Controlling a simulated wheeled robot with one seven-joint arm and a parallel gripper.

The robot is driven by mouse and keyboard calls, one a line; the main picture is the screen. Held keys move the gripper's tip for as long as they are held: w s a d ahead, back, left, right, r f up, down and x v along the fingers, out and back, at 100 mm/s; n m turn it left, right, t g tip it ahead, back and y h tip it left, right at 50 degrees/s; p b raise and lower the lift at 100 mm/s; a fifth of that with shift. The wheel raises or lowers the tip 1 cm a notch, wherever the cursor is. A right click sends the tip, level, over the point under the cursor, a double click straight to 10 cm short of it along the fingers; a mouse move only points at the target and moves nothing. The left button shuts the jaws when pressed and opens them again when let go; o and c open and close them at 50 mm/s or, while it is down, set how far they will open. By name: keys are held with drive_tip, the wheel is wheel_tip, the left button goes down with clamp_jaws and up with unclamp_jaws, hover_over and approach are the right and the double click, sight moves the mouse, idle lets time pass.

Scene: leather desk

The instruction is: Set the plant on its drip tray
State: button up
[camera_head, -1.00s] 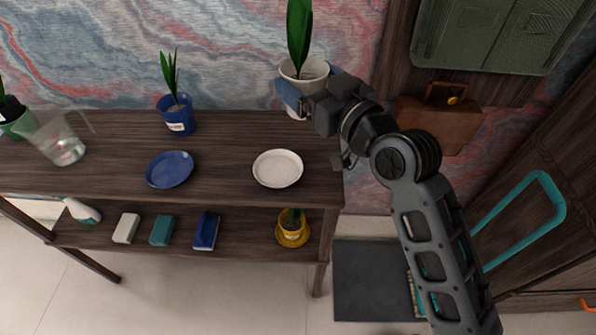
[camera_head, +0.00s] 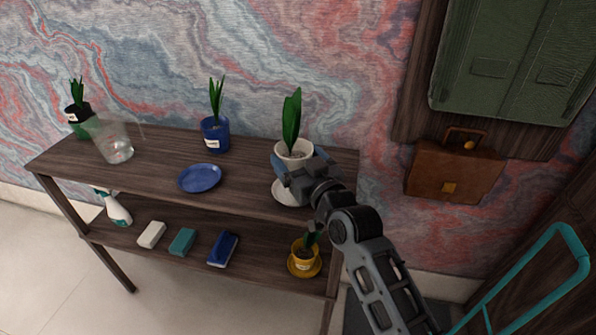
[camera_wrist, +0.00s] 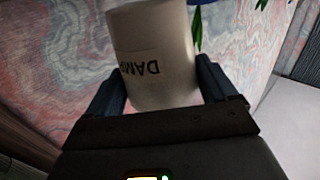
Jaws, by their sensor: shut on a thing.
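The plant has long green leaves and stands upright in a white pot (camera_head: 291,148). My gripper (camera_head: 299,166) is shut on the pot, with one blue finger on each side. In the wrist view the white pot (camera_wrist: 150,55) with dark lettering, upside down in the picture, sits between the fingers (camera_wrist: 163,88). The white drip tray (camera_head: 284,193) lies on the top board of the shelf, under and in front of the pot. My gripper hides part of the tray and the pot's base, so I cannot tell whether they touch.
On the wooden shelf's top (camera_head: 160,165) are a blue plate (camera_head: 200,179), a blue potted plant (camera_head: 215,135), a clear jug (camera_head: 115,146) and a green potted plant (camera_head: 80,122). A yellow potted plant (camera_head: 304,261) stands on the lower board. A brown bag (camera_head: 453,172) hangs at right.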

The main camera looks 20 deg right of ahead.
drive_tip(key=shift+f+b, duration=0.35)
drive_tip(key=shift+f, duration=1.4)
drive_tip(key=shift+f, duration=0.2)
drive_tip(key=o, duration=1.2)
drive_tip(key=shift+c, duration=0.2)
drive_tip(key=shift+r, duration=0.2)
drive_tip(key=s+b, duration=0.1)
drive_tip(key=s, duration=1.1)
drive_tip(key=shift+d, duration=0.35)
